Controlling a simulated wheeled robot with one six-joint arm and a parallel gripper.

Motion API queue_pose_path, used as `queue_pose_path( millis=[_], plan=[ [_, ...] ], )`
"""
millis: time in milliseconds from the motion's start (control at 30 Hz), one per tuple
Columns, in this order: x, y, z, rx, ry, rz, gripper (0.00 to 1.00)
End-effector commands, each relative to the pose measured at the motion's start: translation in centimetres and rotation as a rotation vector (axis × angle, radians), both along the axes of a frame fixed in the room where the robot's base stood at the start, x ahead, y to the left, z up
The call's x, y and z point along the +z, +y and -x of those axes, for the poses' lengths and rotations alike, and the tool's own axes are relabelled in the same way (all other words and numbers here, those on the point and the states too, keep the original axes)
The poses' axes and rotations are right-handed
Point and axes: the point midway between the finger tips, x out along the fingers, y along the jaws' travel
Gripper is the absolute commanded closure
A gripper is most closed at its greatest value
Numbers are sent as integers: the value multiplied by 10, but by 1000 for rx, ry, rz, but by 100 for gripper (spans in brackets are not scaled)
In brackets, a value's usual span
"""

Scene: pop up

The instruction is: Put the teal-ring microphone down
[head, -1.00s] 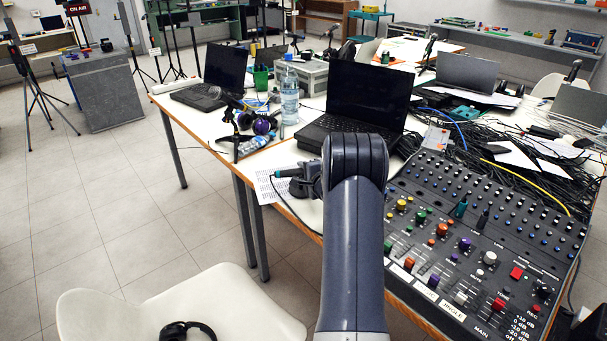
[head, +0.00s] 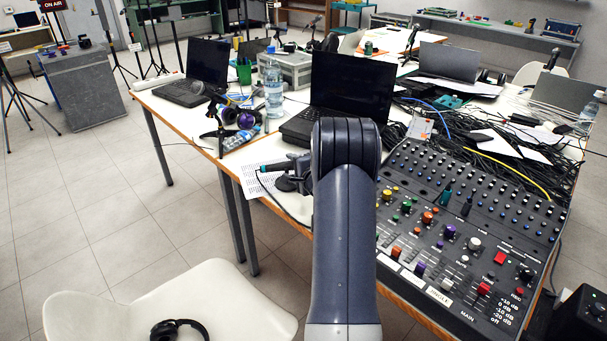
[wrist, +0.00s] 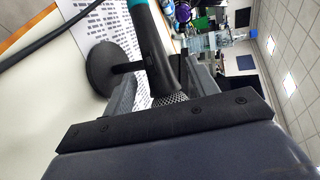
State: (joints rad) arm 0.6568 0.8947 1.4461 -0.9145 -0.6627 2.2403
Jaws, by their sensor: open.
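The teal-ring microphone (head: 278,165) is dark, with a teal band near its cable end. It lies roughly level at a small black round-based stand (head: 291,184), on the white table's near edge beside my arm. In the wrist view the microphone (wrist: 153,45) runs between my gripper's fingers (wrist: 165,82), its silver mesh head toward the palm and its teal ring at the top edge. The fingers are open on either side of it. The stand's base (wrist: 98,68) and short post are beside it; whether the microphone rests fully on the post is unclear.
A printed sheet (head: 250,184) lies under the stand. A black laptop (head: 350,88) is behind, and a mixing console (head: 470,225) with cables is to the right. A bottle (head: 273,92) and a small tripod (head: 215,125) stand left. A white chair (head: 220,290) is in front.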

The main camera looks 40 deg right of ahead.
Motion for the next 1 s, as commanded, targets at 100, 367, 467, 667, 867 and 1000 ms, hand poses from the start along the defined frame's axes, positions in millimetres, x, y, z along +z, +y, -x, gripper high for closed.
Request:
queue_pose_path(
  millis=[100, 367, 467, 667, 867, 1000],
  plan=[
    [9, 2, 25, -2, 0, 1, 44],
    [21, 7, 68, -2, 0, 1, 44],
    [23, 9, 78, -1, 1, 0, 44],
    [25, 10, 85, -1, 0, 0, 44],
    [25, 10, 84, 0, 0, 0, 44],
    [27, 10, 84, 0, 0, 0, 44]
  ],
)
